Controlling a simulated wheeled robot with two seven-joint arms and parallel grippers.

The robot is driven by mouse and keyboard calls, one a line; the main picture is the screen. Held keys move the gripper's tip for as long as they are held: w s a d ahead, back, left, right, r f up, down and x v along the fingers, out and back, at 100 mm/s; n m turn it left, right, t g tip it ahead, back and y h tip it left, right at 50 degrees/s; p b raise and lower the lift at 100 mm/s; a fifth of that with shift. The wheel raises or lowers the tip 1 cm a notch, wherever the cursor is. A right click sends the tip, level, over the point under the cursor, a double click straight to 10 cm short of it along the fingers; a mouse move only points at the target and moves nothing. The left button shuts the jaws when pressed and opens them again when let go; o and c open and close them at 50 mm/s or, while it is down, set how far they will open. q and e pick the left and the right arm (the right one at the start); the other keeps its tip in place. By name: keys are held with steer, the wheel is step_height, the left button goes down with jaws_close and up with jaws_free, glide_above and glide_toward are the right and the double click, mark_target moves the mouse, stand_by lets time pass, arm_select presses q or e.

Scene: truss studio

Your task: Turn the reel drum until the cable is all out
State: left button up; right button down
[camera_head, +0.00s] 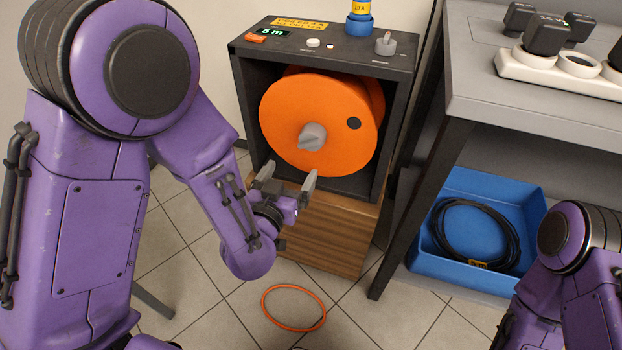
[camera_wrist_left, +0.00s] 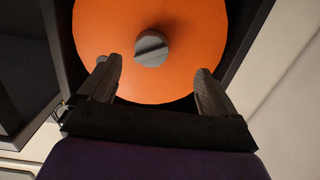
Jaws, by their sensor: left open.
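The reel drum (camera_head: 300,105) is a large orange disc with a grey hub knob (camera_head: 312,137) at its middle and a dark round spot near its right edge. It sits in a dark open-front cabinet (camera_head: 393,130). A ring of orange cable (camera_head: 268,308) lies on the floor in front. My left gripper (camera_head: 289,178) is open and empty, just below and in front of the drum. In the left wrist view the drum (camera_wrist_left: 100,30) and its knob (camera_wrist_left: 151,48) show beyond the spread fingers (camera_wrist_left: 155,90). My right arm shows at the lower right, its gripper out of view.
The cabinet top carries a green display (camera_head: 272,32) reading about 5 m, small knobs and a blue item (camera_head: 358,25). A grey table (camera_head: 500,90) stands at the right, with a blue tray (camera_head: 455,270) of coiled black cable (camera_head: 513,243) below.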

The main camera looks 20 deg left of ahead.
mark_target(308, 147)
arm_select(q)
steer(key=shift+m+t, duration=0.3)
steer(key=shift+t, duration=0.2)
steer(key=w+b, duration=0.2)
steer(key=w, duration=0.1)
steer(key=w+b, duration=0.1)
steer(key=w, duration=0.3)
steer(key=w+d+b, duration=0.1)
steer(key=w+b, duration=0.1)
steer(key=w, duration=0.2)
steer(key=shift+d+r+b, duration=0.1)
steer(key=shift+r+b, duration=0.15)
steer(key=shift+b, duration=0.1)
arm_select(e)
step_height(308, 147, down, 8)
steer(key=shift+r, duration=0.2)
